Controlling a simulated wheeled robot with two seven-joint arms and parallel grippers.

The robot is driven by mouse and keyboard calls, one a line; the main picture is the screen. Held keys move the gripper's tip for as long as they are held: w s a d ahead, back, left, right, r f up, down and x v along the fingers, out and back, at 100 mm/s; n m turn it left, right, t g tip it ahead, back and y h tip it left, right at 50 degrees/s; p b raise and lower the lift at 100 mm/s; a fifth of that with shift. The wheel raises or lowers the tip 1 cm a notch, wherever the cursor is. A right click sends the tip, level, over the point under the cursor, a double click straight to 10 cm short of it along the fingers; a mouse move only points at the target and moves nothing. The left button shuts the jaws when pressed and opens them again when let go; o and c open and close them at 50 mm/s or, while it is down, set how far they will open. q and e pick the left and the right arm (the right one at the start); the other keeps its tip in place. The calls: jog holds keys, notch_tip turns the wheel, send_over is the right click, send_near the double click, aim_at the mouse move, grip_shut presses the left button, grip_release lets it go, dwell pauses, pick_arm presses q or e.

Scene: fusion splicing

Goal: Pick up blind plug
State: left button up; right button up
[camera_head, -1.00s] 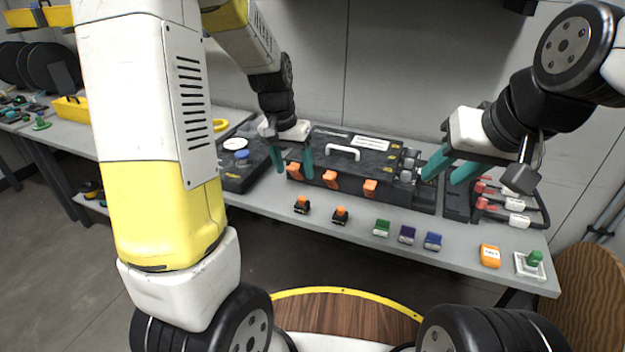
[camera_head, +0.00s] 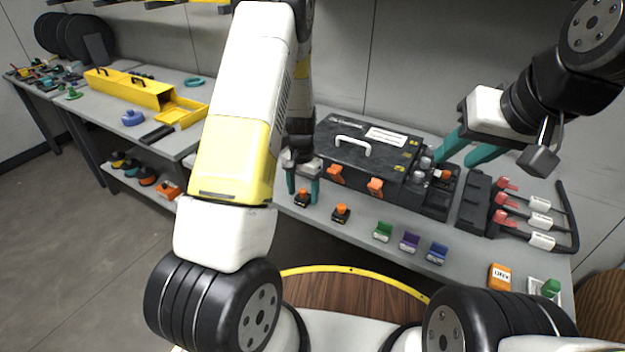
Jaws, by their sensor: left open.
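Two small black plugs with orange tops stand on the grey table near its front edge. I take these for the blind plugs, though no label shows. The left plug (camera_head: 302,198) shows between the teal fingers of my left gripper (camera_head: 303,192). That gripper points down, open, with its fingers on either side of the plug; I cannot tell if they touch it. The right plug (camera_head: 341,213) stands clear of it. My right gripper (camera_head: 459,158) is open and empty, above the right part of the black case (camera_head: 342,153).
The case has orange latches and a white handle. Green (camera_head: 383,231), purple (camera_head: 409,241) and blue (camera_head: 437,252) blocks stand right of the plugs. An orange box (camera_head: 500,276) lies further right. Levers with red ends (camera_head: 505,200) are at the right.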

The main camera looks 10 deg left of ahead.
pick_arm(q)
jog(key=shift+f, duration=0.65)
grip_shut()
jog(key=shift+r, duration=0.15)
